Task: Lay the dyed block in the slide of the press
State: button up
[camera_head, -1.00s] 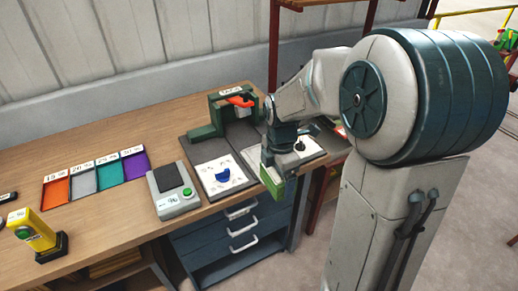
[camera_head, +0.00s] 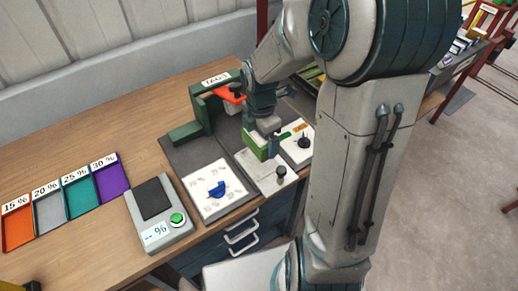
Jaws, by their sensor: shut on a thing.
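My gripper (camera_head: 263,130) is shut on a green block (camera_head: 256,149), which I take to be the dyed block. It holds the block low over a pale plate (camera_head: 270,185) with a dark knob (camera_head: 281,172) at its front. I cannot tell whether the block touches the plate. The press (camera_head: 196,112) is a dark green frame with an orange-red part (camera_head: 229,95) at its top, left of and behind my gripper. My arm partly covers the area beside it. I cannot clearly make out which part is the slide.
A white dial plate (camera_head: 211,203) with a blue marker lies left of the block. A grey box (camera_head: 158,214) has a green button and a % label. Coloured trays (camera_head: 113,180) marked 15 to 30 % stand at left. Another black-knobbed plate (camera_head: 299,155) lies right.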

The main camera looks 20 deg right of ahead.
jog(key=shift+f, duration=3.05)
jog(key=shift+f, duration=0.15)
jog(key=o, duration=0.8)
